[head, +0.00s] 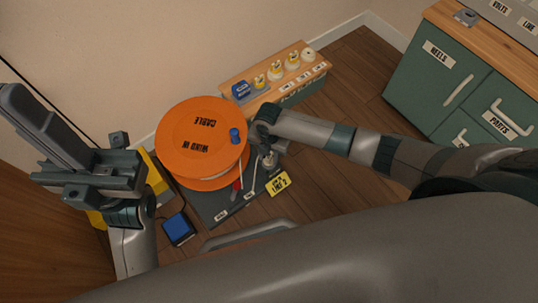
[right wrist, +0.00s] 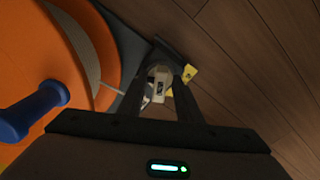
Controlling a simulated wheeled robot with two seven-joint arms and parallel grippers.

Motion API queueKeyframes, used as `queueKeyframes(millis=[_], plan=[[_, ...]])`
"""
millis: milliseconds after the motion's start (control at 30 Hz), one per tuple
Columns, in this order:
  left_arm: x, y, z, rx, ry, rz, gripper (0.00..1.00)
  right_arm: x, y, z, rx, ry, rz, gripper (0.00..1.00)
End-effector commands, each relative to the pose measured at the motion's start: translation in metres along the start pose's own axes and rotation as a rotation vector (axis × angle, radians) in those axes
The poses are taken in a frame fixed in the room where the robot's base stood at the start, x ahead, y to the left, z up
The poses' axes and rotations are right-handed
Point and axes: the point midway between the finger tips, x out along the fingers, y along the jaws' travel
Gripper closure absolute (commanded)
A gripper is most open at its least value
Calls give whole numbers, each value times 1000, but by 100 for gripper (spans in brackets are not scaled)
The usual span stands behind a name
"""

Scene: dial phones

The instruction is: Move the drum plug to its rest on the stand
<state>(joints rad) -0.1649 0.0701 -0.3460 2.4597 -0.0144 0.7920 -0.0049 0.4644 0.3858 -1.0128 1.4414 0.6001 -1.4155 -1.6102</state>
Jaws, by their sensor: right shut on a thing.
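The orange cable drum (head: 200,135) stands on a dark grey stand (head: 207,203) with a blue crank knob (head: 235,135) on its face. My right gripper (head: 268,150) is beside the drum's right edge, low over the stand's right side. In the right wrist view its two fingers (right wrist: 160,88) are shut on a pale plug (right wrist: 158,82), with a thin white cable running left towards the drum. The plug is small, and its rest is hard to make out. My left gripper (head: 95,175) is at the left, away from the drum; its jaw opening is unclear.
A yellow LINE 2 label (head: 278,184) lies by the stand's right edge. A blue box (head: 179,229) is in front. A wooden-topped bench (head: 265,75) with yellow and white items is behind. Green cabinets (head: 455,85) stand at the right. Wood floor between is clear.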

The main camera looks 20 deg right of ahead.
Motion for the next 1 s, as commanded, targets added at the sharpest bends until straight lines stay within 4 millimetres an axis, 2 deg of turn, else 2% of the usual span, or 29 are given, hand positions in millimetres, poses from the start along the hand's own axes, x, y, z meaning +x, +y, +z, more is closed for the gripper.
queueKeyframes(millis=[300, 333, 400, 600, 667, 1000], plan=[[-3, 0, 0, 0, 0, 0, 100, 6, 0, 0, 0, 0, 1, 95], [-2, 0, 0, 0, 0, 0, 100, 5, 0, 0, 0, 0, 1, 61], [-2, 0, 0, 0, 0, 0, 100, 5, 0, 0, 0, 0, 1, 47], [-2, 0, 0, 0, 0, 0, 100, 5, 0, 0, 0, 0, 0, 47], [-2, 0, 0, 0, 0, 0, 100, 5, 0, 0, 0, 0, 0, 58], [-2, 0, 0, 0, 0, 0, 100, 5, 0, 0, 0, 0, 0, 59]])
